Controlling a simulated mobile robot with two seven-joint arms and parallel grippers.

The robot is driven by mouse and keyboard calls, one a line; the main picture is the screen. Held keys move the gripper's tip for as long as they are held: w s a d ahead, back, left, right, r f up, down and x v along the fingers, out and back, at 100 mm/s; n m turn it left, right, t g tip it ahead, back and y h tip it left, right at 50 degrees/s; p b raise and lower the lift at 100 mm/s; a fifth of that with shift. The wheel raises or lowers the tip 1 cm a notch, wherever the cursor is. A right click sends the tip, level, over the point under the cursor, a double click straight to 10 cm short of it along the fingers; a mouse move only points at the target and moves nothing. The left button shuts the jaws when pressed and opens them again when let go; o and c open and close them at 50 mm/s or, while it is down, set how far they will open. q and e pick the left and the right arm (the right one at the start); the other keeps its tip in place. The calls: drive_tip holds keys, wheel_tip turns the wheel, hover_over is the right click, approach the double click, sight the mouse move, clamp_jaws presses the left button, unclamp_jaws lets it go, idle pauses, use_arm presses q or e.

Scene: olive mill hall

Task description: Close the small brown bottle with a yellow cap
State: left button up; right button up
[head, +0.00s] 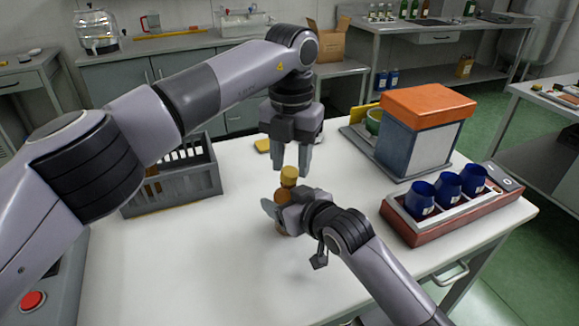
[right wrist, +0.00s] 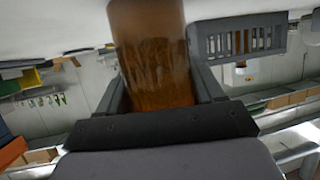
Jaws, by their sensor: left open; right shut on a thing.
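The small brown bottle (head: 283,196) is upright near the middle of the white table, with a yellow cap (head: 289,174) at its top. Whether the cap is fully seated cannot be told. My right gripper (head: 279,210) is shut on the bottle's body and hides much of it. In the right wrist view the brown bottle (right wrist: 152,60) fills the space between the fingers; its cap is out of that view. My left gripper (head: 290,168) is open, pointing down directly above the cap, its fingertips around the cap's height.
A grey crate (head: 172,200) stands at left. A box with an orange lid (head: 428,101) and a reddish tray (head: 420,234) with blue cups (head: 447,188) stand at right. A flat yellow item (head: 262,146) lies behind my left gripper. The table's front left is clear.

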use_arm(q)
drive_tip(key=shift+a+r, duration=0.1)
drive_tip(key=shift+a, duration=0.05)
drive_tip(key=c, duration=0.5)
drive_tip(key=shift+o, duration=0.2)
drive_tip(key=shift+w, duration=0.1)
drive_tip(key=shift+f, duration=0.3)
drive_tip(key=shift+f, duration=0.4)
